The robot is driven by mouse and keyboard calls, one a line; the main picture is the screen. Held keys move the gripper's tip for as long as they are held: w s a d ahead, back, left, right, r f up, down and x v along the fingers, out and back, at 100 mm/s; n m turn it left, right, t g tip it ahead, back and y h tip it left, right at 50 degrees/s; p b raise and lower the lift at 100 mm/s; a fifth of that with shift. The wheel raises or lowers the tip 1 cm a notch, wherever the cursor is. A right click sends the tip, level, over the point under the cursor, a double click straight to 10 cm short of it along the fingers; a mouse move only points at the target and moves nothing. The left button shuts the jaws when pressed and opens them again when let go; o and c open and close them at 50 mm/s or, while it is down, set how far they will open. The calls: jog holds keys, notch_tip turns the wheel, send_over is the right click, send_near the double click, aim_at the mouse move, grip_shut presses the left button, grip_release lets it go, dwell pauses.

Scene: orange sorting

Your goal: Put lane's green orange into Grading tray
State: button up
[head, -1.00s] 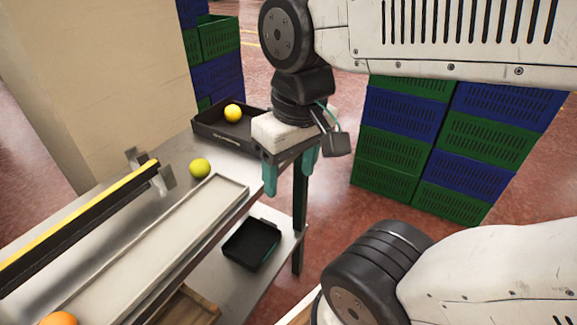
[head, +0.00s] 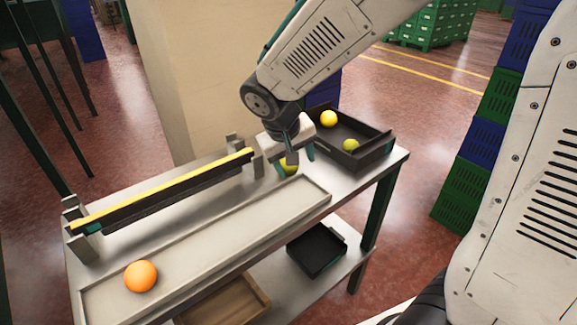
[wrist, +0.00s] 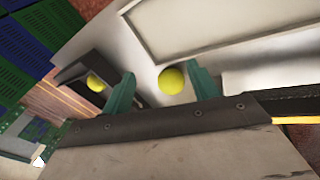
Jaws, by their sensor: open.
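The green orange (head: 289,169) lies on the metal table, between the yellow-topped rail and the pale shallow channel. My gripper (head: 291,158) is over it, open, and partly hides it in the head view. In the wrist view the green orange (wrist: 171,81) shows between the two spread teal fingers (wrist: 164,84), nearer the right one; I cannot tell whether they touch it. A black tray (head: 372,152), likely the Grading tray, stands at the table's right end. It holds a yellow orange (head: 328,118) and another green orange (head: 350,146).
An orange-coloured fruit (head: 141,276) sits at the left end of the pale channel (head: 225,238). The yellow-topped rail (head: 165,190) runs along the table left of my gripper. A second black tray (head: 316,252) and a wooden crate (head: 228,302) are on the lower shelf.

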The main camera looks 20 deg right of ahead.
jog(key=m+t, duration=0.1)
jog(key=t, duration=0.1)
send_over(289, 171)
jog(key=a, duration=0.2)
jog(key=shift+m, duration=0.4)
jog(key=x, duration=0.7)
jog(key=shift+s+d, duration=0.15)
jog(key=shift+s, duration=0.15)
jog(key=c, duration=0.9)
jog(key=shift+o, duration=0.2)
jog(key=shift+r, duration=0.1)
